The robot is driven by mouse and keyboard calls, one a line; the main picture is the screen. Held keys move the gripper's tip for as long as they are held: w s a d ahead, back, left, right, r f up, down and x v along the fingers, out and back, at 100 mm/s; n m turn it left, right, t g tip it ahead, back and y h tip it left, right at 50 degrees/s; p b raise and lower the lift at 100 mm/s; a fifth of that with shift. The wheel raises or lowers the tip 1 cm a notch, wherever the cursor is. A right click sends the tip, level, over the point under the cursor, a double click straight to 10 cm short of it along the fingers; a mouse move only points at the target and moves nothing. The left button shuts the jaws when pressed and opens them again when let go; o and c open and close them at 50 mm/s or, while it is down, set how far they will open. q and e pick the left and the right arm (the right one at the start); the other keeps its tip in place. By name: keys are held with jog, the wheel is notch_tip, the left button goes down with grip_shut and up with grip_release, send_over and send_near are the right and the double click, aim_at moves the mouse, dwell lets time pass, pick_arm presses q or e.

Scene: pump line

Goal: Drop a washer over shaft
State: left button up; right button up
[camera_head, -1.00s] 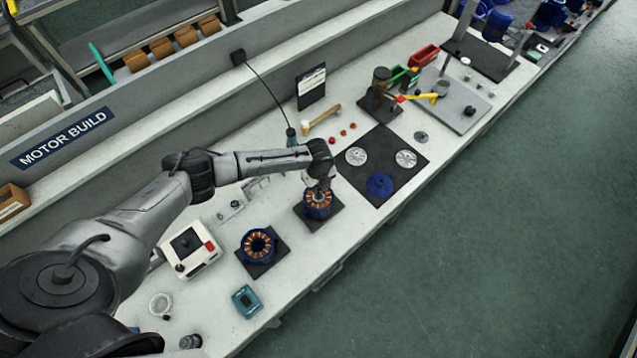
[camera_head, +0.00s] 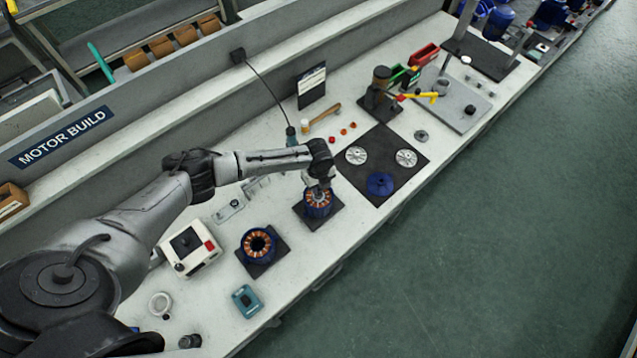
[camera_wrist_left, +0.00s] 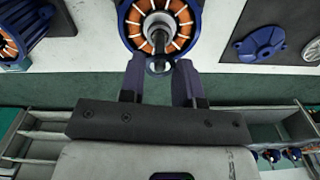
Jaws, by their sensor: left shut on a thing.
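A blue motor housing with copper windings (camera_head: 318,204) stands on a dark pad under my left gripper (camera_head: 320,186). In the left wrist view the same housing (camera_wrist_left: 128,22) is at the top, with a metal shaft (camera_wrist_left: 158,38) rising from its centre. My left gripper (camera_wrist_left: 161,78) is shut on a small ring-shaped washer (camera_wrist_left: 160,67), seen between the fingertips. The washer appears just beside the shaft end in that view; I cannot tell their height gap. The arm hides the washer in the head view. My right gripper is not in view.
A second wound housing (camera_head: 258,246) sits on a pad to the left. A black mat (camera_head: 382,150) with silver discs and a blue cover (camera_head: 380,184) lies to the right. A white box (camera_head: 190,248) and a teal block (camera_head: 247,300) stand nearer.

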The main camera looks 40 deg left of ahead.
pick_arm(q)
jog(key=shift+f, duration=0.3)
jog(key=shift+f+b, duration=0.7)
jog(key=shift+f, duration=0.1)
jog(key=o, duration=1.1)
jog(key=shift+c, duration=0.2)
